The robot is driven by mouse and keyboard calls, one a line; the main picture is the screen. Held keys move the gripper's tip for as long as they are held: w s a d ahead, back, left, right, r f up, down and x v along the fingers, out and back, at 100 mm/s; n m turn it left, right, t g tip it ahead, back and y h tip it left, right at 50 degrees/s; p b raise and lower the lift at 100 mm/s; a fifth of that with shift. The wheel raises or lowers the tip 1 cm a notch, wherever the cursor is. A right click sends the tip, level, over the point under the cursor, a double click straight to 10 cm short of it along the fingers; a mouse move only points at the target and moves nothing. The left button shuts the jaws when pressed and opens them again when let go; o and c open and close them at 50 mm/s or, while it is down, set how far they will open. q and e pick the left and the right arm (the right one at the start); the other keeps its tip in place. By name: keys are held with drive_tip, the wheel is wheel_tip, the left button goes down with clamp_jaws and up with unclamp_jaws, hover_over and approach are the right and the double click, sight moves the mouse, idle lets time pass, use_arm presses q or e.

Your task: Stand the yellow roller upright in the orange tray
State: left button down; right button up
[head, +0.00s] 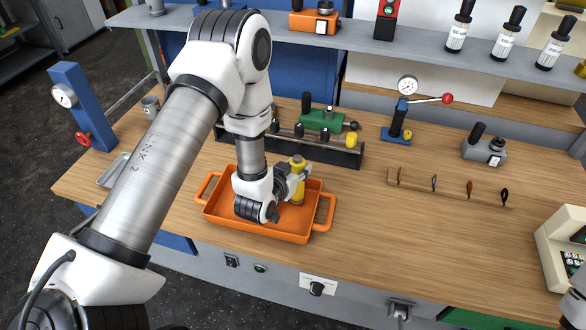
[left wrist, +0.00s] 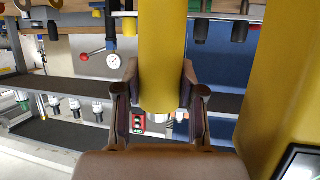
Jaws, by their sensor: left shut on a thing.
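The yellow roller (head: 298,184) stands roughly upright in the head view, over the right part of the orange tray (head: 262,229). Whether its base touches the tray floor I cannot tell. My left gripper (head: 296,177) reaches in from the left, low over the tray, and is shut on the roller. In the left wrist view the roller (left wrist: 162,50) runs between the two fingers of the left gripper (left wrist: 160,98). My left wrist hides part of the tray. My right gripper is not in view.
A dark rack (head: 340,155) with several black-knobbed pieces stands just behind the tray. A blue gauge press (head: 398,122) and a wooden tool strip (head: 447,188) are to the right. The bench (head: 390,240) right of the tray is clear. A shelf (head: 430,62) overhangs the back.

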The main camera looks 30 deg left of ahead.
use_arm(q)
drive_tip(key=shift+f, duration=0.65)
drive_tip(key=shift+s+d+f, duration=0.1)
drive_tip(key=shift+d+f, duration=0.15)
drive_tip(key=c, duration=1)
unclamp_jaws()
drive_tip(key=shift+a, duration=0.1)
drive_tip(key=p+v, duration=0.2)
drive_tip(key=v, duration=0.5)
drive_tip(key=shift+s+r, duration=0.2)
drive_tip(key=shift+s, duration=0.05)
